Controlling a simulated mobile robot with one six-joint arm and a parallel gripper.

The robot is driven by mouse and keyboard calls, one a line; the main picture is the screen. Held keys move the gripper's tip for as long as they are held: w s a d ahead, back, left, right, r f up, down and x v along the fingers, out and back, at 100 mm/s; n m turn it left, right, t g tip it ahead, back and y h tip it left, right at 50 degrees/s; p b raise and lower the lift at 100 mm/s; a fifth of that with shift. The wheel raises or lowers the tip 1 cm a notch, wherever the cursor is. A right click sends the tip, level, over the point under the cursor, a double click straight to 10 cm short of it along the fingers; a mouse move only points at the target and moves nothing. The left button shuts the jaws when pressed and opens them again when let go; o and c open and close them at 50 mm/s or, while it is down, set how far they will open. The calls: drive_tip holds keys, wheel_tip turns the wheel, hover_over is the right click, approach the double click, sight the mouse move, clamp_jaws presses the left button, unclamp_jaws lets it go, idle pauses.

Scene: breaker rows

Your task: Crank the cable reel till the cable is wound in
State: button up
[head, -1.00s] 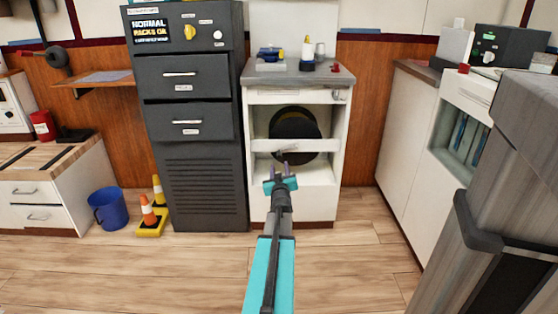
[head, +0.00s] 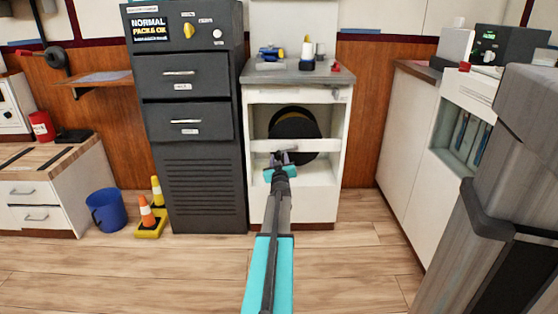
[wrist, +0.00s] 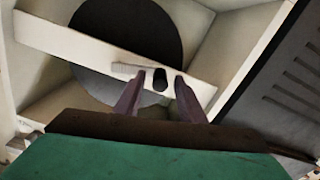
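The cable reel is a large black disc (head: 295,122) inside an open white cabinet (head: 335,200); it also shows in the wrist view (wrist: 128,25). A white bar (wrist: 75,48) crosses in front of it. A small dark knob (wrist: 160,80) and a short pale crank arm (wrist: 126,69) sit at this bar in the wrist view. In the wrist view my gripper (wrist: 160,90) is open, one finger on each side of the knob, with gaps showing. In the head view the gripper hides the crank. I see no cable clearly.
A dark grey cabinet (head: 205,180) stands close on the left. Small items lie on the grey counter (head: 270,76) above the reel. A blue bucket (head: 106,210) and small cones (head: 148,215) stand left on the floor. A white counter unit (head: 400,150) is on the right.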

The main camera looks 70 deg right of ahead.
drive_tip(key=shift+w+d, duration=0.1)
drive_tip(key=shift+d, duration=0.2)
drive_tip(key=shift+c, duration=0.5)
clamp_jaws()
drive_tip(key=shift+w+r, duration=0.15)
drive_tip(key=shift+w, duration=0.05)
